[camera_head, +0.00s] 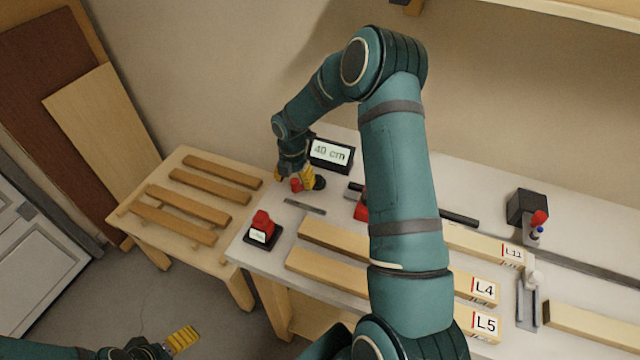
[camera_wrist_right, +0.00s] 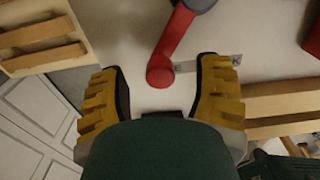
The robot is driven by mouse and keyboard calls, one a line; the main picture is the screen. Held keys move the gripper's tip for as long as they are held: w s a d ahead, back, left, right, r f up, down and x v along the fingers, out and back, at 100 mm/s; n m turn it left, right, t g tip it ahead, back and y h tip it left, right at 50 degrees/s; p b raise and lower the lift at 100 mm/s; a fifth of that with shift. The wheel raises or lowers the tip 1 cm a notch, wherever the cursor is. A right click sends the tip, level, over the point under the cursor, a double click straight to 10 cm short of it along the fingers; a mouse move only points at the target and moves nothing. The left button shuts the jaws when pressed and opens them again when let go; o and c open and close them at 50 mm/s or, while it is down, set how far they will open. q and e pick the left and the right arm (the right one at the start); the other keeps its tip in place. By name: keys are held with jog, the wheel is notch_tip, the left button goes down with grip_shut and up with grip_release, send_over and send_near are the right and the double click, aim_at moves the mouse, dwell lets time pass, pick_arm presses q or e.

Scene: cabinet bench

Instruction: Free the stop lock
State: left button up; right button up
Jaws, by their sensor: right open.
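The stop lock looks like a red lever (camera_wrist_right: 168,50) with a round end, joined to a grey hub at the top edge of the right wrist view. In the head view its red part (camera_head: 296,185) shows small at the bench's back left. My right gripper (camera_wrist_right: 162,92) is open, with one yellow finger on each side of the lever's round end; contact cannot be told. In the head view the right gripper (camera_head: 300,179) reaches down at the lever and partly hides it. My left gripper (camera_head: 178,342) is low at the bottom left, away from the bench, its opening unclear.
A display reading 40 cm (camera_head: 331,153) stands behind the lever. A red switch on a black base (camera_head: 262,231) sits at the bench's left corner. Boards labelled L4 (camera_head: 484,290), L5 (camera_head: 485,325) and L11 (camera_head: 512,254) lie on the bench. A slatted table (camera_head: 190,160) adjoins at left.

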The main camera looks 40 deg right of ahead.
jog(key=shift+r+p, duration=2.05)
jog(key=shift+r, duration=1.1)
jog(key=shift+r+p, duration=0.7)
jog(key=shift+r, duration=0.55)
